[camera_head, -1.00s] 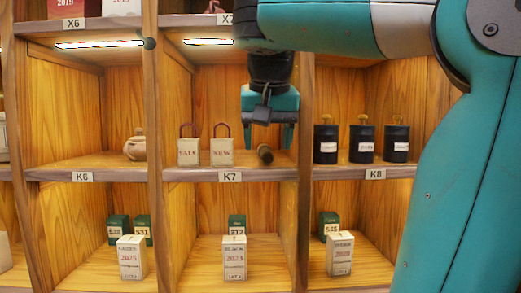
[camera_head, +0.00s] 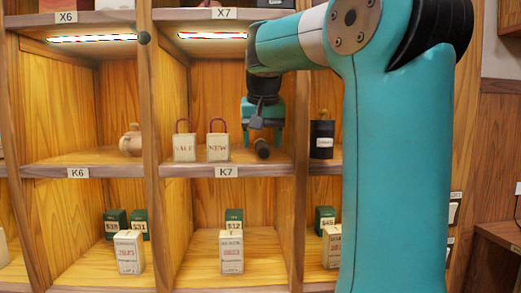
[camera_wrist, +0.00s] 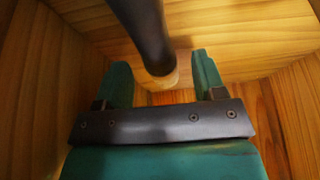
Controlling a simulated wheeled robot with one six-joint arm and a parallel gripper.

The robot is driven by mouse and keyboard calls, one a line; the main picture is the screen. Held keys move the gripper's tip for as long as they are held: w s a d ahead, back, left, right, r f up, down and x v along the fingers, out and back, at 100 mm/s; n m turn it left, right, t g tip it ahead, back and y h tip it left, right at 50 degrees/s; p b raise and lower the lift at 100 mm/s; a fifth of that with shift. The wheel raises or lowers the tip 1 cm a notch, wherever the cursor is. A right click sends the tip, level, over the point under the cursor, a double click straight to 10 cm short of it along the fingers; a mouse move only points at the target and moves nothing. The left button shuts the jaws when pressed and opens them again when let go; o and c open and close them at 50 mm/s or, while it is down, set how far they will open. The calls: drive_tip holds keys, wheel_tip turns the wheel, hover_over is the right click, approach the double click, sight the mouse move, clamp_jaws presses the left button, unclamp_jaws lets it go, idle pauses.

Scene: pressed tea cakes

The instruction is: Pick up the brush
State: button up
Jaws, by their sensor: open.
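My gripper (camera_head: 263,136) is teal and points down into the K7 compartment, just above and around the brush. In the wrist view my gripper (camera_wrist: 162,75) is open, with gaps between the brush and both fingers. Contact with the brush cannot be told.
The SALE bag (camera_head: 184,146) and NEW bag (camera_head: 218,146) stand left of my gripper. The upright divider (camera_head: 301,125) is close on its right, with a black canister (camera_head: 321,139) beyond. A teapot (camera_head: 131,140) sits in K6. Boxes stand on the shelf below.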

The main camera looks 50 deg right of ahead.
drive_tip(key=shift+w+d+f, duration=0.1)
drive_tip(key=shift+d+f, duration=0.05)
drive_tip(key=shift+f, duration=0.2)
drive_tip(key=c, duration=1)
drive_tip(key=shift+c, duration=0.2)
drive_tip(key=shift+r, duration=0.2)
